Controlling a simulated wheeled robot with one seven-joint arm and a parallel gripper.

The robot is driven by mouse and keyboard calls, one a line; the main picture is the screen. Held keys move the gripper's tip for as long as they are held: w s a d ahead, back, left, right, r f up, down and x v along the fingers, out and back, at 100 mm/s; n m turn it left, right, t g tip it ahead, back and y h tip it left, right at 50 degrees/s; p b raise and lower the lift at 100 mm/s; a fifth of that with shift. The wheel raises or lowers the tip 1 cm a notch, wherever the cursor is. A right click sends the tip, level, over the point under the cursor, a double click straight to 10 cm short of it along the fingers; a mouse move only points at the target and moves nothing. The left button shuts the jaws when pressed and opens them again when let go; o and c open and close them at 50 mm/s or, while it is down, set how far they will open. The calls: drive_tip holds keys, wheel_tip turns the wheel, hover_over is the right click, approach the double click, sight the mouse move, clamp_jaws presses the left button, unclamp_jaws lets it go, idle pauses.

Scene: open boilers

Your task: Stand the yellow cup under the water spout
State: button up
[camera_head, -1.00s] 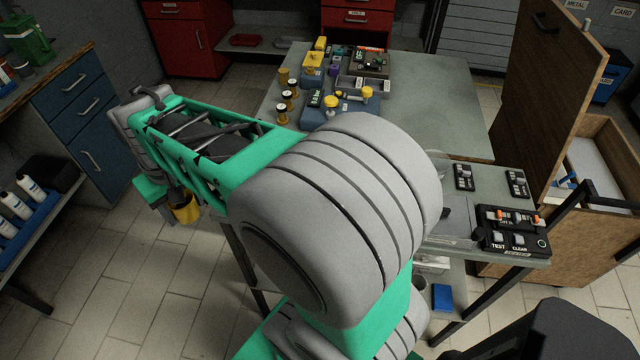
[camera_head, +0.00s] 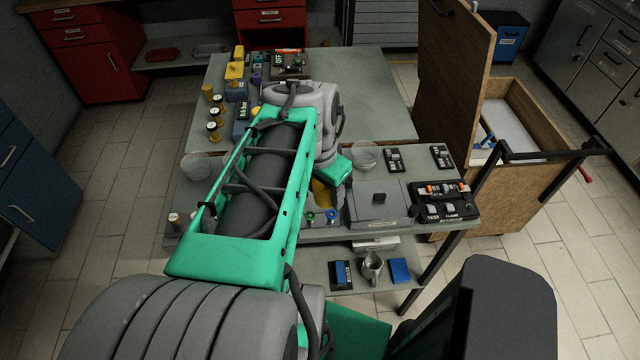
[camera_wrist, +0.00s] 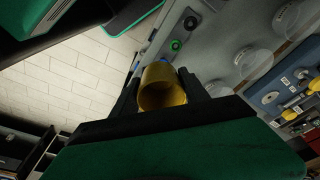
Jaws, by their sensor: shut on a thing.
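The yellow cup (camera_wrist: 163,88) is between the two dark fingers of my gripper (camera_wrist: 168,92) in the wrist view, with its open mouth facing the camera. My gripper is shut on it. In the head view only a slice of the yellow cup (camera_head: 323,196) shows beside my arm, above the near edge of the workbench (camera_head: 375,85). A green-ringed knob (camera_wrist: 176,45) lies just beyond the cup in the wrist view. I cannot make out the water spout in either view; my arm hides part of the bench.
Clear round vessels (camera_head: 365,155) (camera_head: 196,166) stand on the bench. A grey lidded box (camera_head: 376,202) and a black control panel (camera_head: 443,203) are to the right. Small knobs (camera_head: 331,216) line the near edge. A lower shelf holds a metal jug (camera_head: 372,266). An open wooden crate (camera_head: 530,130) stands right.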

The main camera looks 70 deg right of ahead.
drive_tip(key=w+d+f+b, duration=0.1)
drive_tip(key=d+f, duration=0.2)
drive_tip(key=w+d+f+b, duration=0.2)
drive_tip(key=d+f, duration=0.1)
drive_tip(key=d, duration=0.1)
drive_tip(key=w+d+f+b, duration=0.2)
drive_tip(key=d+f, duration=0.1)
drive_tip(key=d, duration=0.1)
drive_tip(key=shift+w, duration=0.25)
drive_tip(key=f+b, duration=0.1)
drive_tip(key=f, duration=0.1)
drive_tip(key=f+b, duration=0.2)
drive_tip(key=shift+w+d, duration=0.15)
drive_tip(key=shift+d, duration=0.25)
drive_tip(key=shift+r, duration=0.2)
drive_tip(key=shift+f, duration=0.2)
drive_tip(key=o, duration=1.4)
drive_tip(key=shift+c, duration=0.2)
